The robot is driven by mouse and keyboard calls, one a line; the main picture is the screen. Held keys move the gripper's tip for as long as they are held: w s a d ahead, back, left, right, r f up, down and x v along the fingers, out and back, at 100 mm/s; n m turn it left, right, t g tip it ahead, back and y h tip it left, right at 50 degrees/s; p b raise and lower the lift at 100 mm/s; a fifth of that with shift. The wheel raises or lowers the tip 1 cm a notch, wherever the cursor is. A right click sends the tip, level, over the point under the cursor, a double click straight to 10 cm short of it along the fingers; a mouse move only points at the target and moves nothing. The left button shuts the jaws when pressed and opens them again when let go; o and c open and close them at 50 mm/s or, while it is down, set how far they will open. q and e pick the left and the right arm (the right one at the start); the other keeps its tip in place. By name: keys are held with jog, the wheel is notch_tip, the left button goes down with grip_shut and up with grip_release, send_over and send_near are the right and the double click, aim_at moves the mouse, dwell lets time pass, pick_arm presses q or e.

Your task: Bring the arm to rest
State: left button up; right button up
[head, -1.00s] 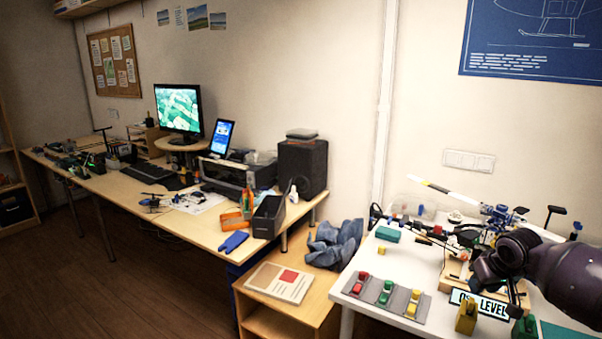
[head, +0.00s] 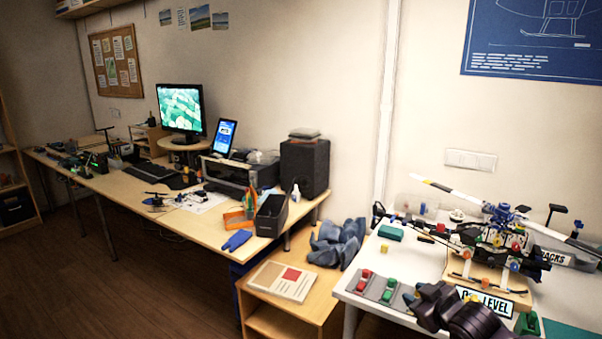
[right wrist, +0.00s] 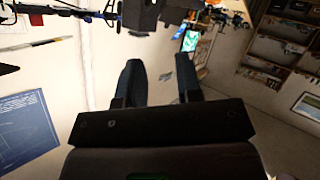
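My right arm comes in at the bottom right of the head view. Its gripper (head: 418,300) is low at the table's front edge, over or in front of the grey tray (head: 368,291) with red, green and yellow pieces. In the right wrist view the two dark fingers (right wrist: 158,82) stand apart with nothing seen between them, so it is open. My left gripper is not in view.
A model helicopter (head: 497,236) stands on a wooden stand behind a "LEVEL" sign (head: 489,303) on the white table. A teal box (head: 390,233) lies at the back left. A wooden side table with a book (head: 282,281) is to the left.

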jog(key=s+f+m+h, duration=0.1)
jog(key=s+f+m, duration=0.1)
jog(key=s+f, duration=0.4)
jog(key=s+f+m+g+h, duration=0.1)
jog(key=s+f, duration=0.5)
jog(key=s, duration=1)
jog(key=s+d+f+m+h, duration=0.1)
jog(key=s+f+m+h, duration=0.1)
jog(key=s+f, duration=0.5)
jog(key=s+m, duration=0.1)
jog(key=s, duration=0.3)
jog(key=shift+s+m, duration=0.35)
jog(key=shift+m, duration=0.05)
